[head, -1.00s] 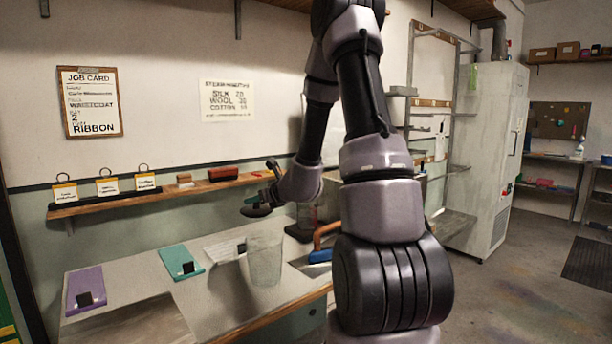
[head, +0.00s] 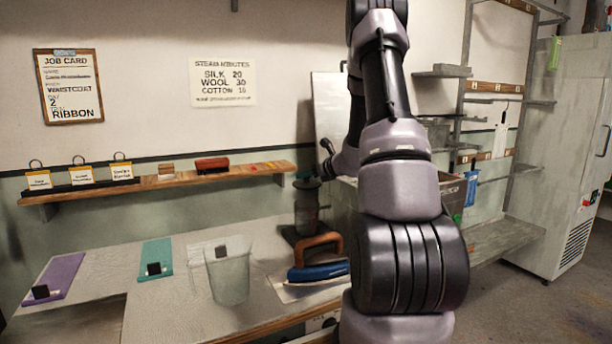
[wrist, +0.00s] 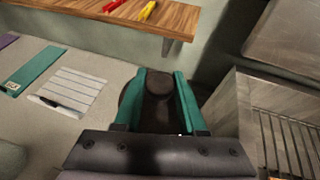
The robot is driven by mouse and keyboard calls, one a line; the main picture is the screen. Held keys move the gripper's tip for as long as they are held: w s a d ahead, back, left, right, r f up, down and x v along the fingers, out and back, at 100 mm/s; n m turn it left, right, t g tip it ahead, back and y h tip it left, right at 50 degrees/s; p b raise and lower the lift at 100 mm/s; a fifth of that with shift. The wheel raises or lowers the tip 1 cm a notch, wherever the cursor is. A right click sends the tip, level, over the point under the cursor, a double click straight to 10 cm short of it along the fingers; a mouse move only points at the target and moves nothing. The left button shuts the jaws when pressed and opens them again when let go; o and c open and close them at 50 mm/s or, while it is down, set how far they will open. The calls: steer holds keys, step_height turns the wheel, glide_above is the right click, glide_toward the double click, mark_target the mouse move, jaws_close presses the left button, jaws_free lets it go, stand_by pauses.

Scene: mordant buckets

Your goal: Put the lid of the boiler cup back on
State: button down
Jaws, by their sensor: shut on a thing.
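The boiler cup (head: 306,212) is a dark, see-through cylinder standing on a dark base at the back of the worktop, in the head view. The round dark lid (head: 306,184) is at the top of the cup, roughly level; I cannot tell whether it is seated on the rim or just above it. My gripper (head: 324,168) is at the lid, partly hidden by my arm. In the wrist view the teal fingers of my gripper (wrist: 160,84) are shut on the knob of the brown lid (wrist: 130,98). The cup is hidden below the lid there.
A blue iron (head: 318,271) with a wooden handle lies just in front of the boiler. A clear bucket (head: 229,277) stands to its left. A wooden shelf (head: 230,174) runs along the wall at left. A grey metal box (wrist: 238,112) is close on the gripper's right.

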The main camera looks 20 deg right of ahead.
step_height(320, 180, down, 6)
steer(key=shift+f, duration=0.15)
stand_by(0.8)
stand_by(0.3)
steer(key=shift+c, duration=2)
jaws_free()
steer(key=shift+s, duration=0.1)
